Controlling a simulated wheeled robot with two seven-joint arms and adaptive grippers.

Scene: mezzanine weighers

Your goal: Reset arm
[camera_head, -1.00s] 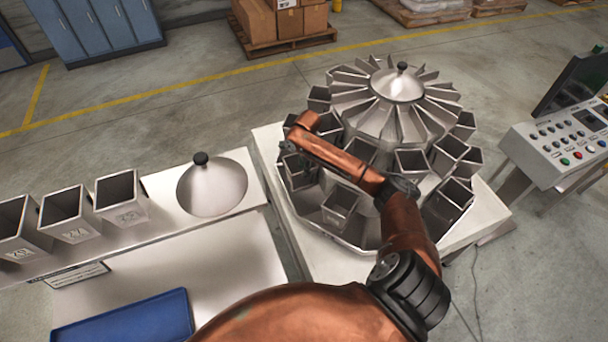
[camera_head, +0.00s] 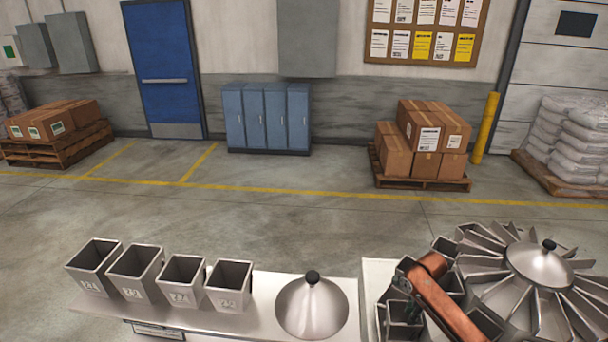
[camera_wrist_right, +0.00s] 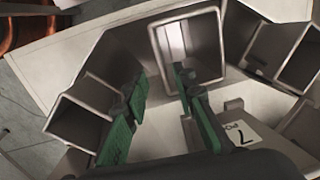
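My right arm (camera_head: 446,308) reaches in copper-orange at the lower right of the head view, over the round metal weigher (camera_head: 540,265). My right gripper (camera_wrist_right: 160,85) shows in the wrist view as two green fingers set well apart, with nothing seen held between them. An open metal bucket (camera_wrist_right: 222,48) of the weigher is just ahead, and the right finger overlaps its near wall; I cannot tell whether they touch. A bucket with a "7" label (camera_wrist_right: 240,137) is beside the right finger. My left gripper is in neither view.
Several loose buckets (camera_head: 183,282) stand in a row on the bench, beside a cone lid with a black knob (camera_head: 312,310). Open floor (camera_head: 290,225) lies behind. Further back are lockers (camera_head: 267,118), a pallet of boxes (camera_head: 425,140) and a yellow post (camera_head: 485,128).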

